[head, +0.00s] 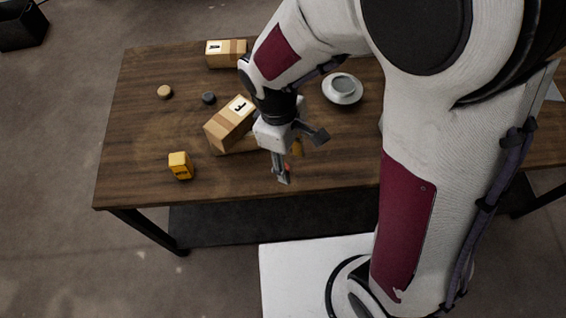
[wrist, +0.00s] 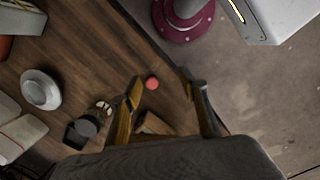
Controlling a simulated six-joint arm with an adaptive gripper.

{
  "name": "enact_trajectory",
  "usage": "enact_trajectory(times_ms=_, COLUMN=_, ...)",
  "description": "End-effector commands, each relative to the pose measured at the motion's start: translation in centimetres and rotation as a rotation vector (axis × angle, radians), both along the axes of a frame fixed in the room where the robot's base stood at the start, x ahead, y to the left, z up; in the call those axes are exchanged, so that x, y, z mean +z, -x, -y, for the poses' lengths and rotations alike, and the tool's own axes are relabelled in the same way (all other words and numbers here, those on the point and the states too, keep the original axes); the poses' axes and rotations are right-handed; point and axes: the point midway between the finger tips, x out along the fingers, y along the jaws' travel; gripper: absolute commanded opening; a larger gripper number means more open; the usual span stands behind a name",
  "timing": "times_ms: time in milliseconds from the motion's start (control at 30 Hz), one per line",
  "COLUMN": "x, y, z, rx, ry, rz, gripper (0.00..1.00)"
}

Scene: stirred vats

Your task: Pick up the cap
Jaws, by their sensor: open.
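A small red round thing (wrist: 151,83), which looks like the cap, lies on the wooden table in the wrist view. In the head view only a bit of red (head: 287,167) shows beside my fingers; the rest is hidden. My gripper (wrist: 162,90) is open, and the red thing appears between its two fingertips in the wrist view. In the head view my gripper (head: 286,171) hangs low over the table's front part. I cannot tell whether a finger touches the red thing, and nothing is seen held.
On the table (head: 130,130) are a tan disc (head: 164,92), a dark round piece (head: 208,98), a yellow block (head: 180,165), a cardboard box (head: 231,124) beside my gripper, another box (head: 226,53) behind, and a white dish (head: 342,89).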

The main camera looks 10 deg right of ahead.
Motion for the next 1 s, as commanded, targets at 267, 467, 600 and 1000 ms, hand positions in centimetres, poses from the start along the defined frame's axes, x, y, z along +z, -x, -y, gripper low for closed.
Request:
enact_trajectory(times_ms=267, x=-3.0, y=-1.3, z=-1.4, rx=0.229, ry=0.004, rz=-0.034, gripper=0.43)
enact_trajectory(times_ms=467, x=-3.4, y=-3.0, z=-2.0, rx=0.38, ry=-0.014, rz=-0.013, gripper=0.43)
enact_trajectory(times_ms=600, x=-3.3, y=-3.8, z=-2.4, rx=0.473, ry=-0.024, rz=0.003, gripper=0.43)
enact_trajectory(times_ms=1000, x=-3.3, y=-4.1, z=-2.5, rx=0.553, ry=-0.031, rz=0.003, gripper=0.43)
